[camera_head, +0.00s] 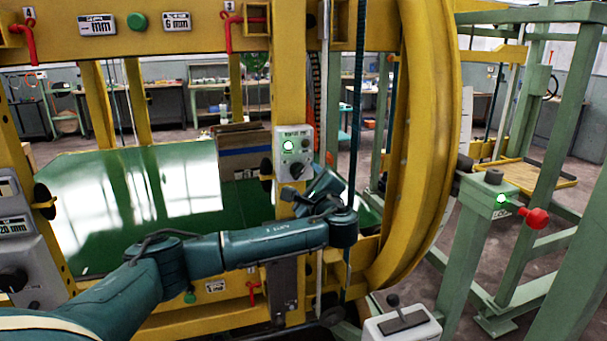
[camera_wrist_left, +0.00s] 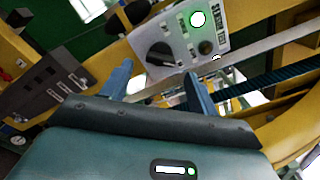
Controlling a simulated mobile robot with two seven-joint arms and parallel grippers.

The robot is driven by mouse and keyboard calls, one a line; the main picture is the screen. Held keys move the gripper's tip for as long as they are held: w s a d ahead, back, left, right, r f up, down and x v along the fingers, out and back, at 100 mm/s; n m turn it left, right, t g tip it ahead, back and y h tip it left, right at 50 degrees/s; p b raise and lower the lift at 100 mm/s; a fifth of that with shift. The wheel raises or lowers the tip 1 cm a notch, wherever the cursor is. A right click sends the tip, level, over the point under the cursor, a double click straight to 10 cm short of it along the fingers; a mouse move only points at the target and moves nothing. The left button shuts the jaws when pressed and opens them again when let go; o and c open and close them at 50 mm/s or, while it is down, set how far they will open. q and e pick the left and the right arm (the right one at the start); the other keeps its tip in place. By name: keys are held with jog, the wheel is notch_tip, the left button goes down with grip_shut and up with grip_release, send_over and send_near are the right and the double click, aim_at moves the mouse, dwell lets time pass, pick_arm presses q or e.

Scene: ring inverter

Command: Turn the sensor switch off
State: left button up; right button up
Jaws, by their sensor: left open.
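A pale grey control box (camera_head: 293,152) is mounted on the yellow post in the middle of the head view. It has a glowing green light (camera_head: 288,146) and a black rotary knob (camera_head: 297,170); its label is too small to read. In the left wrist view the box (camera_wrist_left: 222,22) shows tilted, with the lit green light (camera_wrist_left: 198,19), the black knob (camera_wrist_left: 160,53) and a dark round button (camera_wrist_left: 207,47). My left gripper (camera_wrist_left: 157,74) is open and empty, its fingers on either side of the knob's line of view. Contact cannot be told. My right gripper is out of view.
A large yellow ring (camera_head: 425,140) curves just right of the box. A green frame (camera_head: 462,245) with a green light and red knob stands further right. A joystick box (camera_head: 402,325) is at the bottom. A green plate (camera_head: 130,200) lies left.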

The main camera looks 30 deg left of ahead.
aim_at(298, 172)
pick_arm(q)
jog(key=shift+x, duration=1.1)
jog(key=shift+w+a, duration=0.25)
jog(key=shift+c, duration=0.2)
jog(key=c, duration=1)
jog(key=shift+o, duration=0.2)
